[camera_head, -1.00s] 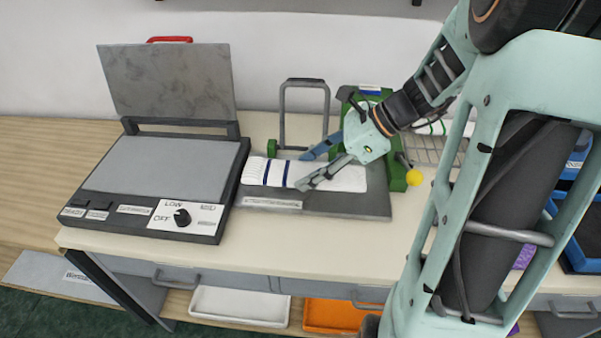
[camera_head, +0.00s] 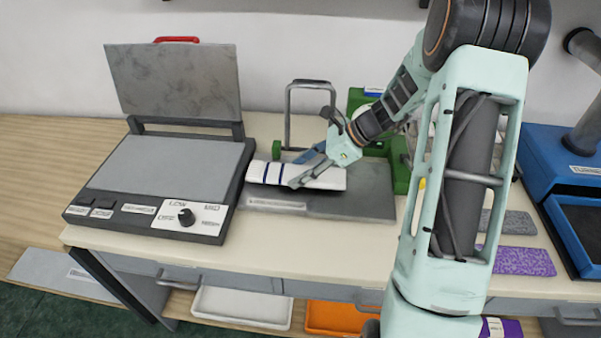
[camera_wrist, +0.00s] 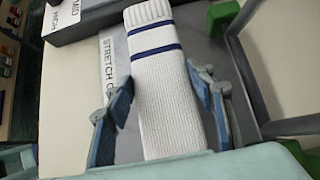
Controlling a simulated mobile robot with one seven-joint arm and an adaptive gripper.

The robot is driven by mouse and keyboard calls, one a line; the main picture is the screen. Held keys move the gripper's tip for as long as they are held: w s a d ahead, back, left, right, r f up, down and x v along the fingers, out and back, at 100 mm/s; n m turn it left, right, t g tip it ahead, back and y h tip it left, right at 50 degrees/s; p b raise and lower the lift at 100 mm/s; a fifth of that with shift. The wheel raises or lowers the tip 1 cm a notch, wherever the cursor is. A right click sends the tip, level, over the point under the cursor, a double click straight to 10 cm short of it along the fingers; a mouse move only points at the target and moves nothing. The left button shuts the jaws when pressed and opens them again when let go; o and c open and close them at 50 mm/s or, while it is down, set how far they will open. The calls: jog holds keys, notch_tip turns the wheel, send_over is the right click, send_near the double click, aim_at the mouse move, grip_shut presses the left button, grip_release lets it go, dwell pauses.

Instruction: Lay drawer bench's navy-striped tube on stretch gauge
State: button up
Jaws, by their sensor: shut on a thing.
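The white ribbed tube with navy stripes (camera_head: 263,172) is between the fingers of my gripper (camera_head: 294,174), which is shut on it. It lies lengthwise across the left part of the stretch gauge (camera_head: 372,190), a grey plate with green parts. A dark shadow shows under the tube's near edge; I cannot tell whether it touches the plate. In the wrist view the tube (camera_wrist: 165,88) runs away from me, with a blue finger on each side. The stripes are near its far end. The gauge's label (camera_wrist: 109,62) shows to its left.
A press with a raised lid and a dial (camera_head: 160,175) stands close to the left of the gauge. A grey metal hoop (camera_head: 309,84) rises behind the tube. A purple mat (camera_head: 518,261) and a blue stand (camera_head: 552,155) are at the right. The bench front is clear.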

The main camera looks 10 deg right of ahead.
jog(key=shift+f, duration=0.6)
jog(key=shift+f, duration=0.15)
jog(key=o, duration=0.9)
jog(key=shift+d+r, duration=0.2)
jog(key=shift+r, duration=0.15)
jog(key=v, duration=1.1)
jog(key=shift+s+d+r, duration=0.1)
jog(key=shift+d+r, duration=0.1)
jog(key=shift+r, duration=0.05)
